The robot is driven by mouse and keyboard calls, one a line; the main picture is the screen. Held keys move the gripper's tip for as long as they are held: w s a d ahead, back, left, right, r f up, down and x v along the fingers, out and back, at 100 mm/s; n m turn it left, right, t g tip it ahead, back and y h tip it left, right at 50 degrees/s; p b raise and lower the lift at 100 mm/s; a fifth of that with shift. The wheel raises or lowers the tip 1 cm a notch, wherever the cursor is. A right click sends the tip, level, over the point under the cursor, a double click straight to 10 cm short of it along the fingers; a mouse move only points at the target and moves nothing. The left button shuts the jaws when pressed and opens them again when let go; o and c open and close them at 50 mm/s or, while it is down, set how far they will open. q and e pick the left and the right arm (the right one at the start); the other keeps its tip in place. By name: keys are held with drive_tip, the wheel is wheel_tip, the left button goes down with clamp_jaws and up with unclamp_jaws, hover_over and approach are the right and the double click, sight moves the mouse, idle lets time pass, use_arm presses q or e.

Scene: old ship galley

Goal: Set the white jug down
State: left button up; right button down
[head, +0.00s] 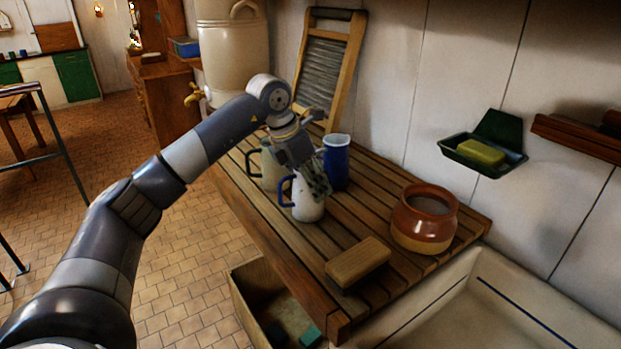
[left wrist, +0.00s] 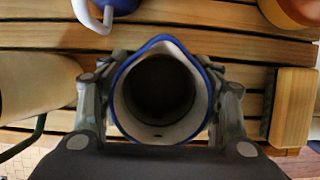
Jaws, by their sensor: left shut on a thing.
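The white jug (head: 307,207), with a blue handle and blue rim, is upright at the slatted wooden drainboard (head: 262,222). I cannot tell whether its base touches the slats. My left gripper (head: 314,182) reaches down from above and is shut on the jug, hiding much of its upper part. In the left wrist view the gripper's fingers (left wrist: 160,80) lie on both sides of the jug (left wrist: 126,118), whose open mouth faces the camera and looks dark and empty inside. My right gripper is not in view.
A blue jug (head: 336,168) and a beige jug (head: 270,168) stand close behind the white jug. A wooden block (head: 358,261) and a brown pot (head: 424,230) are nearer the basin (head: 500,315). A washboard (head: 325,70) leans on the wall. Some bare slats separate jug and block.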

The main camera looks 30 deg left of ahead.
use_arm(q)
drive_tip(key=o, duration=1.6)
drive_tip(key=shift+f, duration=0.1)
drive_tip(key=shift+o, duration=0.8)
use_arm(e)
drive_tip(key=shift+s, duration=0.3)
use_arm(q)
drive_tip(key=shift+r, duration=0.35)
drive_tip(key=b+v, duration=0.1)
drive_tip(key=v, duration=1)
drive_tip(key=shift+s+r, duration=0.25)
drive_tip(key=shift+s, duration=0.05)
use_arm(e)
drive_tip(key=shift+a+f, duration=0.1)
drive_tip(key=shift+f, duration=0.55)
